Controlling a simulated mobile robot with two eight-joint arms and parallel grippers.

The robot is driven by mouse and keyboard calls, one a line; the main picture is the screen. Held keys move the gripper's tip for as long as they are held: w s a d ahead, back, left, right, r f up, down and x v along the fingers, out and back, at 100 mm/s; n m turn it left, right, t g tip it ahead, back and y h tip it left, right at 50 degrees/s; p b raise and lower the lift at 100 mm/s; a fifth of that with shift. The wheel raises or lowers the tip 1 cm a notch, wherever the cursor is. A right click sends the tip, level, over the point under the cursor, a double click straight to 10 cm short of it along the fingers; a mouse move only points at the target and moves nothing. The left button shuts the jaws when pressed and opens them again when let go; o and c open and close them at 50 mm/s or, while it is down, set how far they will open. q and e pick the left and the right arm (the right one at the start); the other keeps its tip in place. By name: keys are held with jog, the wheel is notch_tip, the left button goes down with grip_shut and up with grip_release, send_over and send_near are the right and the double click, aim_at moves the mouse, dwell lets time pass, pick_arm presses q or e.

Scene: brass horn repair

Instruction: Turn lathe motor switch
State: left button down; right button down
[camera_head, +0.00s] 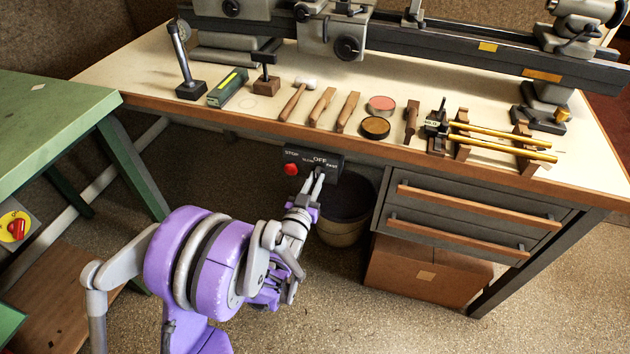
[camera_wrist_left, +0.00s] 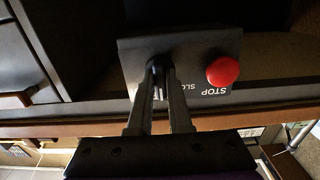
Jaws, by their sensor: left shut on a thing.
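The lathe motor switch box (camera_head: 331,166) is a dark panel under the front edge of the workbench, with a red stop button (camera_head: 291,169) at its left and "OFF" lettered above the knob. My left gripper (camera_head: 317,176) reaches up to the panel from the front, with its fingertips at the switch knob. In the left wrist view the panel (camera_wrist_left: 200,52) appears upside down, with the red button (camera_wrist_left: 222,71) beside the fingers. There the left gripper (camera_wrist_left: 160,72) is shut on the small dark switch knob (camera_wrist_left: 157,72), which is mostly hidden between the fingertips. My right gripper is not in view.
The lathe (camera_head: 420,42) stands along the back of the workbench (camera_head: 345,75). Hammers, files, tins and brass tubes (camera_head: 500,135) lie along its front. A bucket (camera_head: 345,215) and drawers (camera_head: 465,200) are below. A green table (camera_head: 50,125) stands at the left.

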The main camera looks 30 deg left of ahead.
pick_arm(q)
jog(key=n, duration=0.3)
jog(key=shift+n+p, duration=0.8)
jog(key=shift+n, duration=1.5)
jog(key=c, duration=0.8)
grip_release()
jog(key=shift+c, duration=0.2)
jog(key=v, duration=1.1)
jog(key=shift+b, duration=0.4)
